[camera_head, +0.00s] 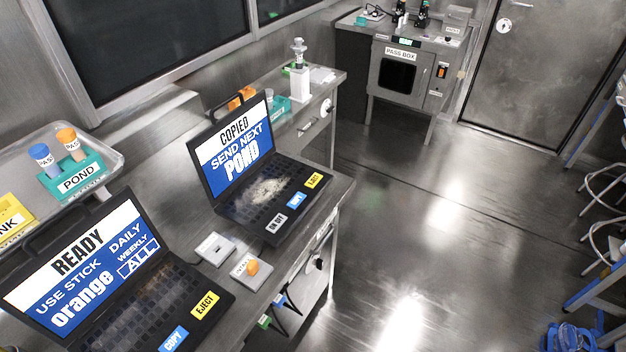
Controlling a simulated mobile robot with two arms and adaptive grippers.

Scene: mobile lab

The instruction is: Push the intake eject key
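Two open laptops stand on the steel counter, and each has a yellow EJECT key. The near laptop (75,265) shows "READY USE STICK orange"; its eject key (205,306) is at the right of its keyboard, beside a blue COPY key (173,340). The farther laptop (232,148) shows "COPIED SEND NEXT POND"; its eject key (314,180) is at its right edge, with a blue COPY key (297,199) and a pale third key (276,222) in line. I cannot read which laptop is the intake. Neither of my grippers is in view.
Between the laptops sit a pale grey box (215,249) and another with an orange piece (252,268) on it. A tray (112,135) at left holds a teal POND rack (77,178). A pass box (402,75) stands at the back. The floor (440,240) right of the counter is clear.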

